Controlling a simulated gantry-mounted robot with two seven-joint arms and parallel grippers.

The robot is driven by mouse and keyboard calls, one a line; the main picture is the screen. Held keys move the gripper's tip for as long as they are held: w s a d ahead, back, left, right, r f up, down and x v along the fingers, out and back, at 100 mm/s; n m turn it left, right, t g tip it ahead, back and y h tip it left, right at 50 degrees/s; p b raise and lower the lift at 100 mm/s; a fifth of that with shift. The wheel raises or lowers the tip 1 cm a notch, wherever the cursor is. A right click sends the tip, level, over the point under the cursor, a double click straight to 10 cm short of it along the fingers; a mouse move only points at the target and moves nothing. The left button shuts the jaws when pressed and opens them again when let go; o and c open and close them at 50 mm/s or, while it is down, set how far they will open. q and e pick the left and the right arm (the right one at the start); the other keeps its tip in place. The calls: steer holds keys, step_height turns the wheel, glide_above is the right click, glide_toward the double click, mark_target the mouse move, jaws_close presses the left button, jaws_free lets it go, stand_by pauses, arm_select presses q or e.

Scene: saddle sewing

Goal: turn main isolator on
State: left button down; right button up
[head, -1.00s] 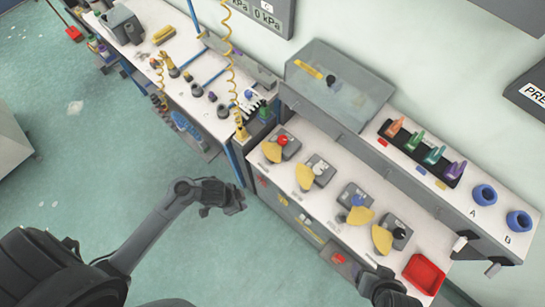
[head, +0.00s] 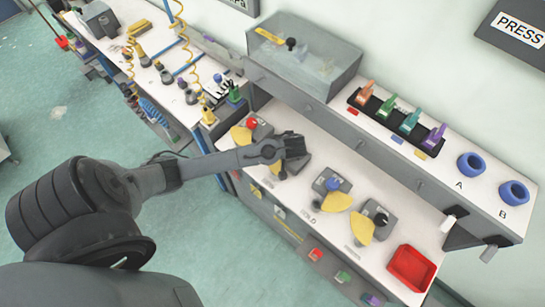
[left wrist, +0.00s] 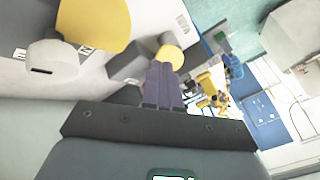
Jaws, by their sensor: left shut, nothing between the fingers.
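No control in view carries a readable main isolator label. A row of grey boxes with knobs and yellow plates runs along the white bench. The red-knob box (head: 252,124) is at the left, then a box mostly hidden by my left gripper, then the blue-knob box (head: 333,185) and the black-knob box (head: 381,220). My left gripper (head: 297,152) is shut and empty above the second box. In the left wrist view its fingers (left wrist: 163,86) are together, with a pale knob with a dark slot (left wrist: 55,62) and a yellow plate (left wrist: 92,22) to their left.
A clear-topped case (head: 305,58) stands behind the boxes. The raised shelf holds coloured clips (head: 410,122) and blue rings (head: 471,166). A red tray (head: 411,268) is at the bench's right end. Coloured buttons (head: 343,277) are on the front panel.

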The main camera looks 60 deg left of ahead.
arm_select(q)
steer(key=shift+w+a, duration=0.35)
steer(key=shift+a+f, duration=0.1)
steer(key=shift+a, duration=0.15)
steer(key=x, duration=0.9)
steer(key=shift+w+f, duration=0.1)
arm_select(e)
steer(key=shift+w+a+f, duration=0.1)
steer(key=shift+a+f, duration=0.05)
steer(key=shift+f, duration=0.15)
